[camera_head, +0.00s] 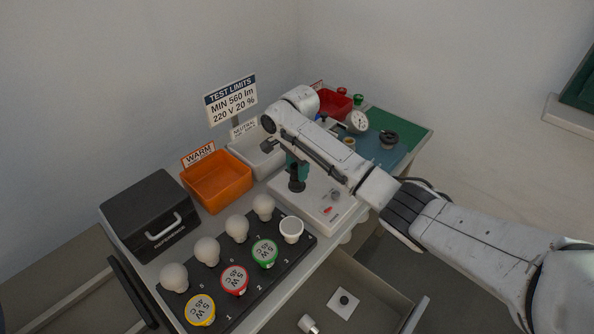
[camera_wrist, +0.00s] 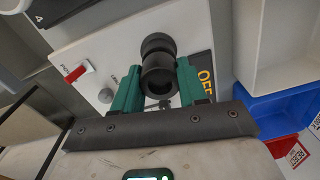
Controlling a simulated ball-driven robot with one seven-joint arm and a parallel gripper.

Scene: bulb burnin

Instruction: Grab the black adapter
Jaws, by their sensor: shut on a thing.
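The black adapter (camera_wrist: 158,68) is a dark, ringed cylinder held between the two green fingers of my gripper (camera_wrist: 157,84) in the wrist view. In the head view the adapter (camera_head: 297,178) stands upright just below my gripper (camera_head: 293,160), over the white test box (camera_head: 327,205). The fingers are shut on it from both sides. I cannot tell whether its lower end touches the box. The box's red switch (camera_wrist: 77,72) and a small knob beside it also show in the wrist view.
The orange WARM bin (camera_head: 218,181) and a black case (camera_head: 148,214) stand left. An open drawer (camera_head: 375,290) juts out at the front.

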